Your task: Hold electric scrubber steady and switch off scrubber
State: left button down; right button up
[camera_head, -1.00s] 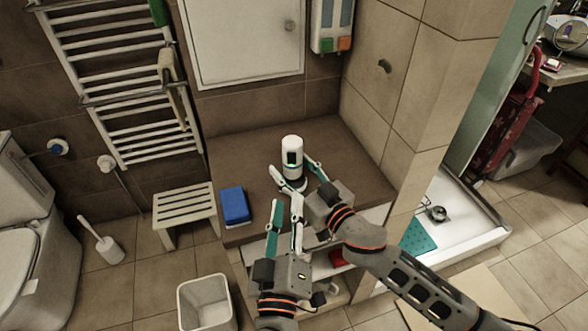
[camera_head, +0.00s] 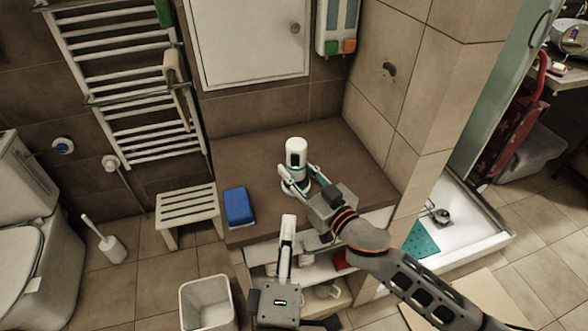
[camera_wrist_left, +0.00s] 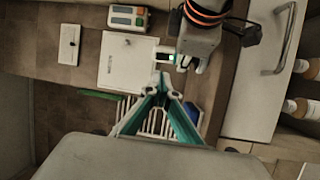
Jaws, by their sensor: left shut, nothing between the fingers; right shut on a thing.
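The electric scrubber (camera_head: 296,153), a white upright cylinder with a dark panel, stands on the brown counter in the head view. My right gripper (camera_head: 300,184) is shut on its lower part from the front right. My left gripper (camera_head: 288,222) is shut and empty in front of the counter, below and apart from the scrubber. In the left wrist view, the teal fingers of my left gripper (camera_wrist_left: 160,82) meet at their tips. The scrubber (camera_wrist_left: 165,55) shows just beyond them, partly hidden beside my right gripper (camera_wrist_left: 184,62).
A blue sponge-like block (camera_head: 238,206) lies on the counter (camera_head: 345,160) left of the scrubber. A slatted stool (camera_head: 187,207) and a white bin (camera_head: 207,300) stand to the left. Open shelves (camera_head: 335,268) lie below the counter. A tiled pillar rises at the right.

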aim_at(295, 158)
pick_arm(q)
jog(key=shift+s+a+r+n, duration=0.1)
jog(key=shift+s+n, duration=0.1)
jog(key=shift+n, duration=0.3)
jog(key=w, duration=0.4)
jog(key=w+r, duration=0.1)
jog(key=w, duration=0.4)
jog(key=w+d, duration=0.1)
jog(key=w, duration=0.4)
jog(key=shift+r, duration=0.3)
jog(key=shift+w+d+r, duration=0.1)
jog(key=shift+w+r, duration=0.1)
jog(key=shift+w, duration=0.1)
jog(key=s+a+r, duration=0.1)
jog(key=s, duration=1.3)
jog(key=shift+r, duration=0.35)
